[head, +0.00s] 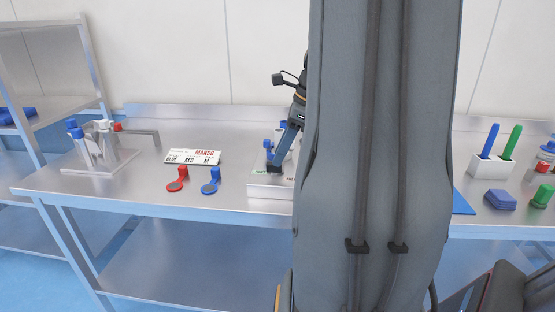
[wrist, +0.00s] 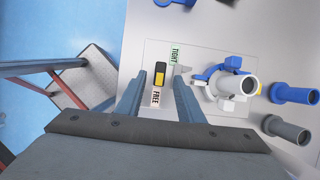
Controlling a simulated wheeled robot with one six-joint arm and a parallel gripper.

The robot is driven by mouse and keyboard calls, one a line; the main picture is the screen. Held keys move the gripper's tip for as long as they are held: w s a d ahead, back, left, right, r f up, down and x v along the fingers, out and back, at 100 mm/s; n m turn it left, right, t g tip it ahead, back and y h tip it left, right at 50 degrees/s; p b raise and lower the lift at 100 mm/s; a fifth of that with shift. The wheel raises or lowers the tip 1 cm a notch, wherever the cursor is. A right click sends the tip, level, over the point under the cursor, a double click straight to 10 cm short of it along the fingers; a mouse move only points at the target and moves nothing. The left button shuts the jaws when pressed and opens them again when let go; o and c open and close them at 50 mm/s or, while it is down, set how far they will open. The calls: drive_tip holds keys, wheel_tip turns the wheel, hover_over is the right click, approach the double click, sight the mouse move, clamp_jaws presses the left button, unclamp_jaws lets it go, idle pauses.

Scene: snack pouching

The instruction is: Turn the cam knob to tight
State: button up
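The cam knob (wrist: 160,76), a short black bar with a yellow band, shows in the wrist view on a pale plate (wrist: 212,122). A white FREE label (wrist: 156,98) lies at its near end. A green TIGHT label (wrist: 175,54) lies above and to its right. My gripper (wrist: 159,82) is open, one finger on each side of the knob, with gaps visible; I cannot tell its height above the plate. In the head view my gripper (head: 274,166) is low over the white station (head: 268,192), and the knob cannot be made out.
Beside the knob stands a white spout in a blue clamp (wrist: 205,77), with blue (wrist: 294,95) and grey (wrist: 285,130) tubes further right. Red (head: 178,180) and blue (head: 210,181) spouted pieces lie left of the station. My column hides the bench's middle right.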

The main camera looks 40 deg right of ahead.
sight(270, 168)
drive_tip(key=shift+x, duration=1.6)
drive_tip(key=shift+c, duration=0.2)
clamp_jaws()
